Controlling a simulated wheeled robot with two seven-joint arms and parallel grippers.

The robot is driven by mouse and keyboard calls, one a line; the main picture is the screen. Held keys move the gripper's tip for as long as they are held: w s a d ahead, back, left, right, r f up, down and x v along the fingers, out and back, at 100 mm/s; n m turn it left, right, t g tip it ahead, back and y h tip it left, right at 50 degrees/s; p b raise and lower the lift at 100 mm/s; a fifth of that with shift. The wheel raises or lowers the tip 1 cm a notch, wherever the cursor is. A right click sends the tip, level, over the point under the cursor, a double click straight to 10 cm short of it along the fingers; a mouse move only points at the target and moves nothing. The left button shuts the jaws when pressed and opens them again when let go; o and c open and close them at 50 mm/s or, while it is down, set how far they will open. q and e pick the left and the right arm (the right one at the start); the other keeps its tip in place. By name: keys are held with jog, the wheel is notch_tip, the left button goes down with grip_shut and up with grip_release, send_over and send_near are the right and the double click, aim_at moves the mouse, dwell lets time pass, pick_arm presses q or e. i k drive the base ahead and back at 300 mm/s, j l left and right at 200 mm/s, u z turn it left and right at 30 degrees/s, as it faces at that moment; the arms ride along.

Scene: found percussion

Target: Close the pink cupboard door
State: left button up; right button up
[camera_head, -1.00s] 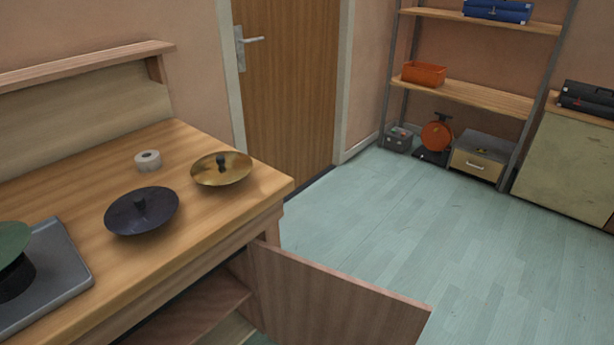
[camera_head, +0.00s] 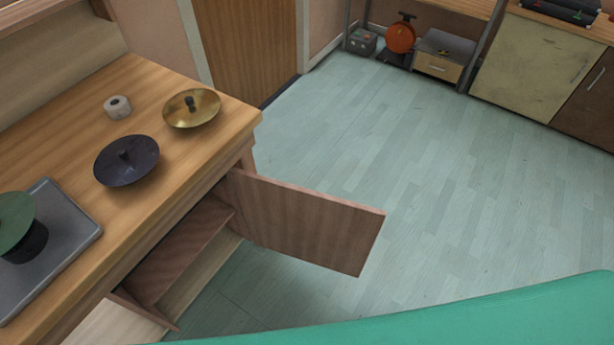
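The pinkish-brown cupboard door (camera_head: 305,222) stands wide open, sticking out to the right from the front of the wooden workbench (camera_head: 165,195). Its hinged edge is at the bench's right end. The open cupboard shows a shelf (camera_head: 183,252) inside and looks empty where visible. Neither of my grippers is in view, and nothing touches the door.
On the bench are a brass lid (camera_head: 191,110), a dark lid (camera_head: 126,161), a white tape roll (camera_head: 117,107) and a grey tray (camera_head: 50,245) bearing a green disc. A green surface (camera_head: 470,318) fills the bottom right. The floor (camera_head: 450,180) beyond the door is clear.

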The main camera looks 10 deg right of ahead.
aim_at(325, 232)
jog(key=l+u, duration=0.2)
jog(key=u, duration=0.95)
jog(key=l+u, duration=0.25)
jog(key=l, duration=0.15)
jog(key=k+l+u, duration=0.2)
jog(key=l, duration=0.2)
jog(key=l+u, duration=0.25)
jog(key=l, duration=0.15)
jog(key=k+l+u, duration=0.35)
jog(key=l+u, duration=0.15)
jog(key=l, duration=0.2)
jog(key=k+l+u, duration=0.2)
jog(key=k+l, duration=0.4)
jog(key=l, duration=0.15)
jog(key=k+l, duration=0.4)
jog(key=k+l+u, duration=0.1)
jog(key=k+l, duration=0.25)
jog(key=l, duration=0.3)
jog(key=l+u, duration=0.2)
